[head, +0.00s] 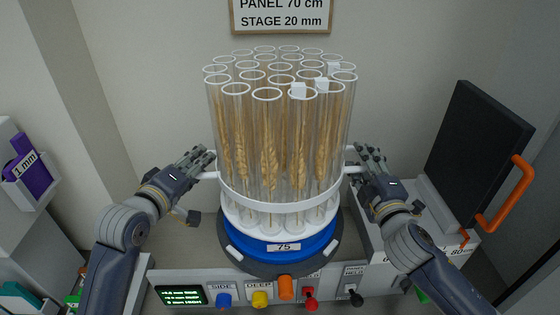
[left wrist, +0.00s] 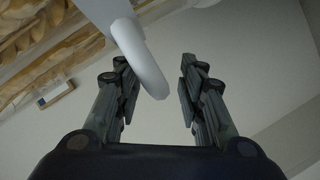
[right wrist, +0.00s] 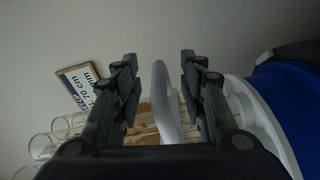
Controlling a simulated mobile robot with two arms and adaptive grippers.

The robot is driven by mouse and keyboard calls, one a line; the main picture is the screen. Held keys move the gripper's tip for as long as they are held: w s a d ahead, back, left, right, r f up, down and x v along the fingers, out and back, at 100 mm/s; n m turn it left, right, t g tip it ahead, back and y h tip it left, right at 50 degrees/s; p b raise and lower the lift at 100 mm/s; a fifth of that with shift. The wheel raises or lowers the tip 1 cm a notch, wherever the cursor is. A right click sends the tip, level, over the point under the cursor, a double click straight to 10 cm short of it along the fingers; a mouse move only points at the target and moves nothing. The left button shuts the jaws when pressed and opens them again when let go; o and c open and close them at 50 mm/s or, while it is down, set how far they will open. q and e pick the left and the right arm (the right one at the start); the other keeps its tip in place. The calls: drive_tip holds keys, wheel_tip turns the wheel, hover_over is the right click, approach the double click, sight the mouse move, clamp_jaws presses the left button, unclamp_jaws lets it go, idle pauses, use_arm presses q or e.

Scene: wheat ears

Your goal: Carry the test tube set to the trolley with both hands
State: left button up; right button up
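The test tube set (head: 280,200) stands upright on a blue round base (head: 278,246) marked 75. Its clear tubes hold wheat ears, and a white ring with a side handle at each side surrounds them. My left gripper (head: 205,162) is open at the left handle; in the left wrist view that white handle (left wrist: 140,55) reaches between the spread fingers (left wrist: 157,80), nearer one finger. My right gripper (head: 367,160) is open at the right handle; in the right wrist view the white handle (right wrist: 164,100) lies between the spread fingers (right wrist: 159,80). I cannot make out the trolley.
A panel with coloured knobs (head: 260,299) and a small display (head: 181,295) lies in front of the base. A dark panel with an orange handle (head: 508,195) stands at the right. Purple items in a holder (head: 28,168) are at the left. A wall sign (head: 281,14) hangs behind.

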use_arm(q)
clamp_jaws()
use_arm(e)
drive_tip(key=c, duration=0.9)
clamp_jaws()
use_arm(q)
drive_tip(key=shift+f, duration=0.1)
drive_tip(key=shift+r, duration=0.25)
use_arm(e)
drive_tip(key=shift+r, duration=0.3)
use_arm(q)
drive_tip(key=shift+r, duration=0.1)
use_arm(e)
drive_tip(key=shift+r, duration=0.1)
